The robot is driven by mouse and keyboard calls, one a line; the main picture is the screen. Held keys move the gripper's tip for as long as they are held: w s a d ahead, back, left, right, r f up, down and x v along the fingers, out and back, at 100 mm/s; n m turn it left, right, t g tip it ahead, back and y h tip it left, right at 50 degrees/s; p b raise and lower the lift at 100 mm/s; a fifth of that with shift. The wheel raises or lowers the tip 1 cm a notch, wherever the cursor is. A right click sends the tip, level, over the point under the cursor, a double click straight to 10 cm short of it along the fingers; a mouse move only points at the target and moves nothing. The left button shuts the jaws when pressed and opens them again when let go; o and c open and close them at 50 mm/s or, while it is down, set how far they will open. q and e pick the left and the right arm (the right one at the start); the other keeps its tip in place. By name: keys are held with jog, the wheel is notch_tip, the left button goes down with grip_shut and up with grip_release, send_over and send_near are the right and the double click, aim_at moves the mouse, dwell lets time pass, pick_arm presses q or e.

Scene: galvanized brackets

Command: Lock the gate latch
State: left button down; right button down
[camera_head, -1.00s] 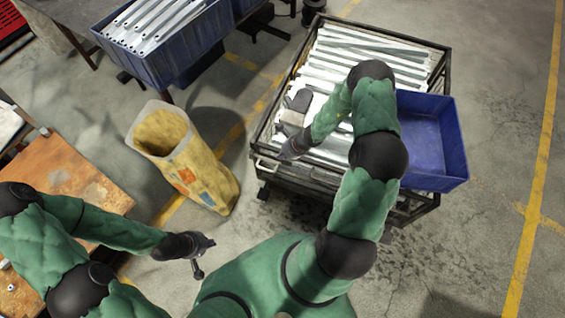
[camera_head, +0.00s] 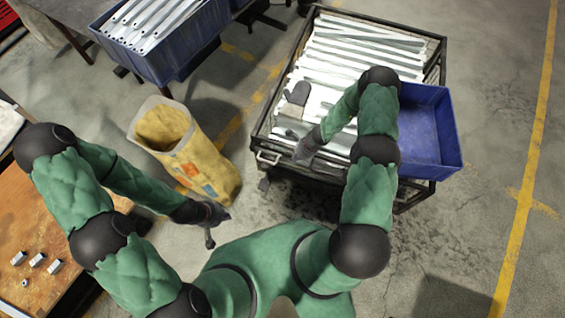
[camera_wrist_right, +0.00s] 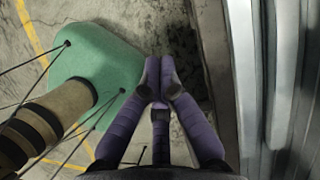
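The wire-sided cart (camera_head: 262,120) holds long galvanized brackets. A pale handle-like loop (camera_head: 268,157) sits at its near left corner; it may be the gate latch, but is too small to tell whether it is locked. My right gripper (camera_head: 303,152) is over the cart's near edge, right of that loop and apart from it. In the right wrist view its purple fingers (camera_wrist_right: 160,78) come together at the tips with nothing seen between them. The latch is not clear in that view.
A yellow bin (camera_head: 205,165) stands left of the cart. A blue crate (camera_head: 455,125) adjoins the cart's right side. Grey gloves (camera_head: 292,123) lie on the brackets. A rusty table (camera_head: 30,225) is at left. Floor at right is clear.

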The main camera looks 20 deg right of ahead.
aim_at(276, 162)
jog(key=w+a+f+b, duration=0.3)
jog(key=a+f, duration=0.2)
jog(key=f, duration=0.1)
jog(key=shift+a, duration=0.35)
jog(key=shift+f, duration=0.1)
jog(key=shift+w+a, duration=0.45)
jog(key=shift+a, duration=0.25)
jog(key=shift+w+a, duration=0.1)
